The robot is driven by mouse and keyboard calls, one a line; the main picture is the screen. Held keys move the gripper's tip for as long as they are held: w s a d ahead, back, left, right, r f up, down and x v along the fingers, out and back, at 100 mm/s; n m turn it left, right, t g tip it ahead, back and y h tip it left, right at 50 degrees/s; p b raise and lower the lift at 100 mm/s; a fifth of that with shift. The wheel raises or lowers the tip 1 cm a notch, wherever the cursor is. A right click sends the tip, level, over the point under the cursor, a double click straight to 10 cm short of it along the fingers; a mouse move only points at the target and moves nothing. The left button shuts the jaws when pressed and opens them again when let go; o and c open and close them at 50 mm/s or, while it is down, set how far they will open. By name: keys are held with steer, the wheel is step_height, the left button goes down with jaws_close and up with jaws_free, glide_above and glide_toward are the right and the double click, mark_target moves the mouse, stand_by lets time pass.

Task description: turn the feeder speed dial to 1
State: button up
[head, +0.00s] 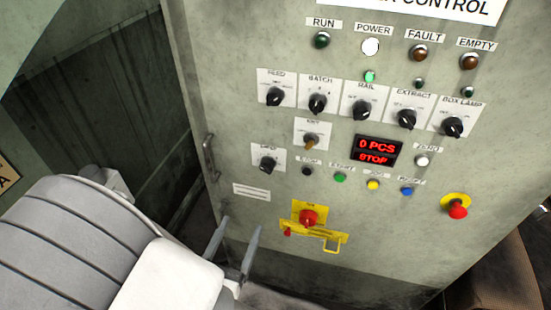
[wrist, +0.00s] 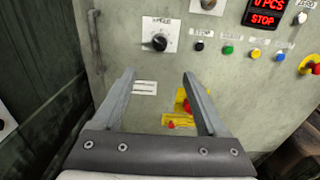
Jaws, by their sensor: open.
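A black dial on a white label plate (head: 268,165) sits at the lower left of the control panel. Its lettering is blurred but looks like a speed label, and I cannot read its numbers. The same dial shows in the wrist view (wrist: 159,42), beyond and above my fingertips. Another black dial labelled what looks like FEED (head: 275,97) is at the left of the upper row. My gripper (head: 240,222) is open and empty, below and left of the speed dial. Its fingers (wrist: 159,73) are spread and touch no dial.
Several other dials sit in the upper row, with a key switch (head: 311,140) below. A red display (head: 376,150) reads 0 PCS and STOP. A row of small buttons, a red and yellow switch (head: 309,218) and a red stop button (head: 458,211) are lower. A handle (head: 211,158) is at left.

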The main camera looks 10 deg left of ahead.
mark_target(265, 171)
steer(key=w, duration=0.5)
steer(key=w+d, duration=0.1)
steer(key=w, duration=0.5)
steer(key=w+b, duration=0.1)
steer(key=w, duration=0.5)
steer(key=shift+w+d, duration=0.1)
steer(key=shift+d, duration=0.05)
jaws_close()
